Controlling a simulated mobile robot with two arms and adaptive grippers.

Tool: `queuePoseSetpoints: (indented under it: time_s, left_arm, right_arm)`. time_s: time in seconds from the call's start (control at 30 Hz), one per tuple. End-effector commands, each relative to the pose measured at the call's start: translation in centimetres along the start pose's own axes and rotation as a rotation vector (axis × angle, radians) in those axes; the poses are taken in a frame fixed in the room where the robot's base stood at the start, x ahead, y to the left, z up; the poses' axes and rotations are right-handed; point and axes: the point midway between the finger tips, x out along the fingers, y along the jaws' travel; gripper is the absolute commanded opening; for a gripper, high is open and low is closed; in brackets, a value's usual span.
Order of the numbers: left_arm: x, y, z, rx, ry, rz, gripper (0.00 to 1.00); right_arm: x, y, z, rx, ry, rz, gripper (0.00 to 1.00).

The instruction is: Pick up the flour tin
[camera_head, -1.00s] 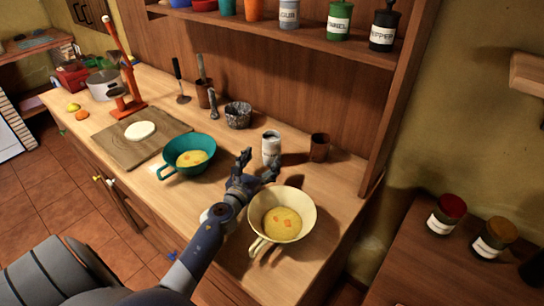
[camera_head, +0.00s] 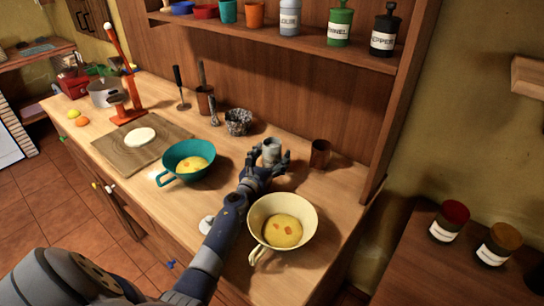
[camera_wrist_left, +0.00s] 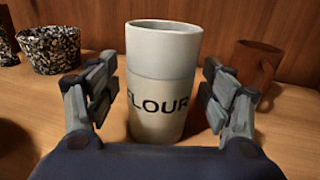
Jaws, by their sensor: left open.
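The flour tin (camera_wrist_left: 160,75) is a pale grey cylinder with dark FLOUR lettering, standing upright on the counter. In the left wrist view it stands between the two fingers of my left gripper (camera_wrist_left: 160,97), which is open, with a gap showing on each side. In the head view the top of the flour tin (camera_head: 271,148) shows above my left gripper (camera_head: 266,170), and its lower part is hidden behind the fingers. My right gripper is not in view.
A brown cup (camera_head: 320,154) stands right of the tin, and a speckled pot (camera_head: 238,122) is to its left. A cream bowl (camera_head: 257,215) sits in front, beside my forearm. A teal bowl (camera_head: 169,160) is to the left. A shelf (camera_head: 330,43) with tins hangs above.

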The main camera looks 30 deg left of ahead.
Motion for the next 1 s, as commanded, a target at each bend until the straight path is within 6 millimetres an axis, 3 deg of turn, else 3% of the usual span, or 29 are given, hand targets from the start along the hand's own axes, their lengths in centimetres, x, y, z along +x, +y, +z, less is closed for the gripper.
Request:
queuePoseSetpoints:
  time_s: [0.13, 0.3, 0.4, 0.77, 1.0]
  left_arm:
    - [0.0, 0.0, 0.0, 0.0, 0.0, 0.0, 0.72]
    - [0.0, 0.0, 0.0, 0.0, 0.0, 0.0, 0.34]
    - [0.0, 0.0, 0.0, 0.0, 0.0, 0.0, 0.16]
    - [0.0, 0.0, 0.5, 0.002, -0.003, -0.001, 0.16]
    - [0.0, 0.1, 3.0, 0.006, -0.004, -0.002, 0.16]
  right_arm:
    - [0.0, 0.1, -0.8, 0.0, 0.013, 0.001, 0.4]
    - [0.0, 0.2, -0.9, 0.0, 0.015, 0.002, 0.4]
    - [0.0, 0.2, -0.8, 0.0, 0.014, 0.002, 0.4]
    - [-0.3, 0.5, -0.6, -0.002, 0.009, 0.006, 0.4]
    - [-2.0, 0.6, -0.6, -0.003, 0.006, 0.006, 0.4]
